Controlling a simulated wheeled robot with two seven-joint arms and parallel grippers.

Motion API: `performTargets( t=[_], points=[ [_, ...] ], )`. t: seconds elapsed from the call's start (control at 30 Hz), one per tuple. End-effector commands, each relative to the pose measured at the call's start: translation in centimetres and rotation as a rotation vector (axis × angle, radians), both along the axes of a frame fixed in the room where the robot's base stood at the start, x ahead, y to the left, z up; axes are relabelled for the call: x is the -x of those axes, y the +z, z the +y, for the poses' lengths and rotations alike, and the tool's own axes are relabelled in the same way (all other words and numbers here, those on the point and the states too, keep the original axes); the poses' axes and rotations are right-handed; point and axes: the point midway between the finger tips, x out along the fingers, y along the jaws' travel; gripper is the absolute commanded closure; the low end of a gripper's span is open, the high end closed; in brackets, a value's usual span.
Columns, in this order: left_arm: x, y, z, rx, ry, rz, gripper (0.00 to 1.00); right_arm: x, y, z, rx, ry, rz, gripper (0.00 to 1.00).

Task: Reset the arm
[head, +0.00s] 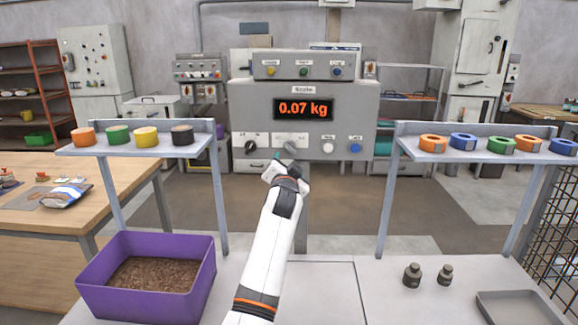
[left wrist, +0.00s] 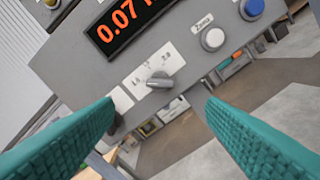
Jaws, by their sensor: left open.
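My left arm reaches up the middle of the head view, and its gripper (head: 282,168) is in front of the lower part of a grey scale panel (head: 245,110). The panel's display (head: 303,109) reads 0.07 kg in orange. In the left wrist view two teal fingers (left wrist: 150,135) stand wide apart with nothing between them. A grey selector knob (left wrist: 159,80) on the panel shows beyond the fingers, apart from them. In the head view this knob (head: 290,148) is just above the gripper. My right gripper is in neither view.
A purple bin (head: 145,308) of brown pellets stands on the front left of the white table. Two dark weights (head: 412,275) and a grey tray (head: 520,308) are at right. Raised shelves at left (head: 135,150) and right (head: 480,155) hold coloured rolls.

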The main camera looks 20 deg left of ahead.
Motion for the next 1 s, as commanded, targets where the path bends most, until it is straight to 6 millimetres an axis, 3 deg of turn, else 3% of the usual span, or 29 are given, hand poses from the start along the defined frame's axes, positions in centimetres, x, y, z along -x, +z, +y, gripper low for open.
performTargets(
  t=[0.3, 0.37, 0.47, 0.57, 0.67, 0.8, 0.9, 1.0],
  points=[
    [0.1, -0.3, 0.1, 0.002, 0.002, 0.005, 0.35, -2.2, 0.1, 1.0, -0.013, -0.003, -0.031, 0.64],
    [0.5, -1.3, 0.3, 0.012, 0.006, 0.020, 0.35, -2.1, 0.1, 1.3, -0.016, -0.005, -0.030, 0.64],
    [2.2, -4.9, 1.1, 0.051, 0.022, 0.074, 0.35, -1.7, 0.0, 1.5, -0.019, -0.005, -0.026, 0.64],
    [5.7, -10.5, 2.1, 0.120, 0.046, 0.169, 0.35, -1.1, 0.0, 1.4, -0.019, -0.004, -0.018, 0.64],
    [10.5, -16.4, 2.6, 0.199, 0.066, 0.282, 0.35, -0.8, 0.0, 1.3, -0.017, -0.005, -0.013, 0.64],
    [18.6, -23.5, 2.4, 0.306, 0.085, 0.452, 0.35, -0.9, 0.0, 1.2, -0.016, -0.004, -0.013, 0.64],
    [25.2, -27.5, 1.6, 0.378, 0.092, 0.584, 0.35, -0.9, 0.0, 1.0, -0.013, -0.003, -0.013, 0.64],
    [31.5, -30.2, 0.5, 0.441, 0.093, 0.709, 0.35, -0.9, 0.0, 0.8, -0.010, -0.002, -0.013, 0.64]
  ],
)
